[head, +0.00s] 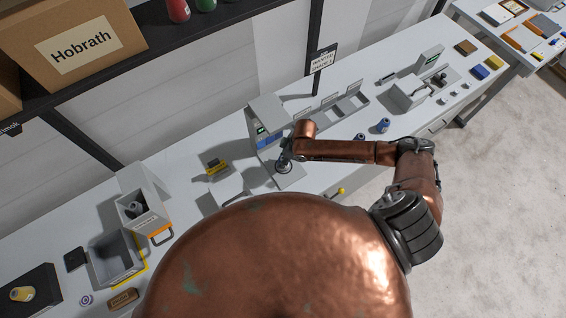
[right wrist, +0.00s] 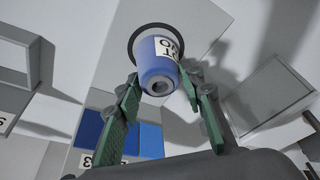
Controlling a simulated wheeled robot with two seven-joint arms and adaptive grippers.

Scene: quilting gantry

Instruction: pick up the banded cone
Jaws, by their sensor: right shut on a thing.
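A blue cone (right wrist: 156,62) with a white printed band shows in the right wrist view, its narrow end with a hole facing the camera. A dark round rim shows around its far end. My right gripper (right wrist: 160,88) has its green fingers on both sides of the cone and is shut on it. In the head view the right gripper (head: 284,161) is low over the base of a grey device (head: 267,106); the cone itself is mostly hidden there. My left gripper is not in view.
Blue cones (head: 383,125) stand on the bench to the right of the device. Open grey bins (head: 347,105) are behind the arm. A yellow-and-black block (head: 216,168) and a grey box (head: 143,205) are to the left. A shelf (head: 160,30) overhangs the back left.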

